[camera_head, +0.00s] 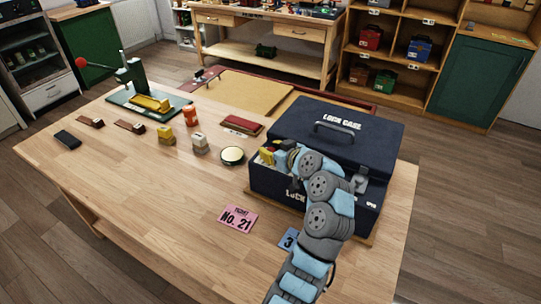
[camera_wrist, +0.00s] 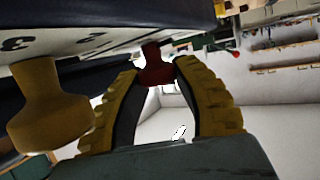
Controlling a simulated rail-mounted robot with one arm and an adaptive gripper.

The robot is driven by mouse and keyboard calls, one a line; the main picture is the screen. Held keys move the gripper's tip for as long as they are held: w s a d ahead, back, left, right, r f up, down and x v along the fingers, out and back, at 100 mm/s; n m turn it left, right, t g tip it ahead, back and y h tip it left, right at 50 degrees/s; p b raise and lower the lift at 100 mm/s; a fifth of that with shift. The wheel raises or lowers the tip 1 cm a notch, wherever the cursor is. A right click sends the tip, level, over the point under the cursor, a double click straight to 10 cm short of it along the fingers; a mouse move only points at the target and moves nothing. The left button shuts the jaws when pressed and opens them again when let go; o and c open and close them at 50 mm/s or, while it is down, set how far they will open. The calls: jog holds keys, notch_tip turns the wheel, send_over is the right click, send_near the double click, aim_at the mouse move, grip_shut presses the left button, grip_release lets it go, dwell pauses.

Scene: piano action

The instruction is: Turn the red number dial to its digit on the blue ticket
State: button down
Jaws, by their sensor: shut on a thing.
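The red number dial (camera_wrist: 154,66) sticks out from the dark lock case (camera_wrist: 90,20), seen close up in the wrist view. My gripper (camera_wrist: 158,76) has its two yellow-padded fingers on either side of the red dial and is shut on it. In the head view my gripper (camera_head: 281,158) is at the front left of the lock case (camera_head: 362,122), and the arm hides the dials there. The blue ticket (camera_head: 287,238) lies on the table in front of the case, partly hidden by my arm. A digit like 3 shows on it.
A yellow dial (camera_wrist: 48,105) stands close left of my fingers in the wrist view. A pink ticket (camera_head: 238,219) marked No. 21 lies on the wooden table (camera_head: 130,200). A round tin (camera_head: 232,155) and small blocks stand left of the case. The table's front left is clear.

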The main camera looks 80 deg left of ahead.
jog(key=shift+w+f+h+b, duration=0.1)
jog(key=shift+f+h+b, duration=0.2)
jog(key=shift+b, duration=0.1)
dwell(0.3)
jog(key=c, duration=0.8)
grip_release()
jog(key=shift+d, duration=0.15)
jog(key=shift+r+n, duration=0.15)
jog(key=shift+n, duration=0.15)
jog(key=v, duration=1.2)
jog(key=shift+w, duration=0.15)
